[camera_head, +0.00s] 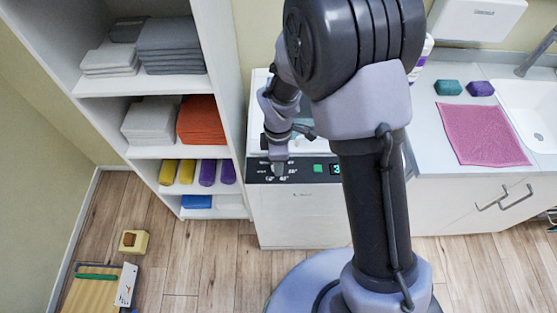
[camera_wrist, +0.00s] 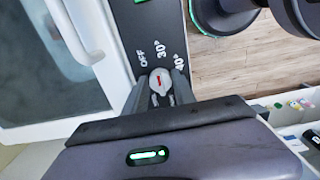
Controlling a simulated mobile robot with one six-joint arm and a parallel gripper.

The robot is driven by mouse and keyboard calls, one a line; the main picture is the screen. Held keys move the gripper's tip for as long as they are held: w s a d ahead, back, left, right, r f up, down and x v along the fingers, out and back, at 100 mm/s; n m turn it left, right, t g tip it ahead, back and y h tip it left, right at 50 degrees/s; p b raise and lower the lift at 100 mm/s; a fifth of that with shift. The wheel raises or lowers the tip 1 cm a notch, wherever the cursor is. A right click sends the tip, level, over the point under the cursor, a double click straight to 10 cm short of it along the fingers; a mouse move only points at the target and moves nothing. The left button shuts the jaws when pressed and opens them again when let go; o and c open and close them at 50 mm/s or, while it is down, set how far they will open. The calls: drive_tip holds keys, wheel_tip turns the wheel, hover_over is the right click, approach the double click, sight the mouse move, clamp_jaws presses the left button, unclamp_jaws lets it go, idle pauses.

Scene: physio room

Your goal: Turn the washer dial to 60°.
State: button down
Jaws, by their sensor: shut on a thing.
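The white washer (camera_head: 300,215) stands in the middle of the head view, with a black control panel along its top front edge. The washer dial (camera_wrist: 160,80) is a pale round knob with a red mark, seen in the wrist view. The red mark points roughly upward in that picture, between OFF and 30°; the exact setting is hard to tell. The OFF, 30° and 40° labels show; the 60° label is not readable. My gripper (camera_wrist: 160,92) is shut on the dial, one finger on each side. In the head view my gripper (camera_head: 279,169) is at the panel's left part and hides the dial.
A green button (camera_head: 318,168) and a lit display (camera_head: 336,169) sit right of the dial. A shelf unit (camera_head: 165,152) with towels and rolls stands close on the left. A counter (camera_head: 440,140) with a pink cloth (camera_head: 482,134) and a sink (camera_head: 535,105) is on the right.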

drive_tip(key=m, duration=0.6)
drive_tip(key=shift+s+b, duration=0.15)
drive_tip(key=shift+b, duration=0.15)
drive_tip(key=m+b, duration=0.1)
drive_tip(key=m, duration=0.4)
drive_tip(key=shift+a+m, duration=0.1)
drive_tip(key=shift+m, duration=0.3)
drive_tip(key=m+b, duration=0.1)
drive_tip(key=m, duration=0.4)
drive_tip(key=shift+a, duration=0.1)
drive_tip(key=m+b, duration=0.1)
drive_tip(key=m, duration=0.4)
drive_tip(key=shift+m+b, duration=0.35)
drive_tip(key=shift+m, duration=0.05)
drive_tip(key=c, duration=1)
unclamp_jaws()
drive_tip(key=shift+c, duration=0.2)
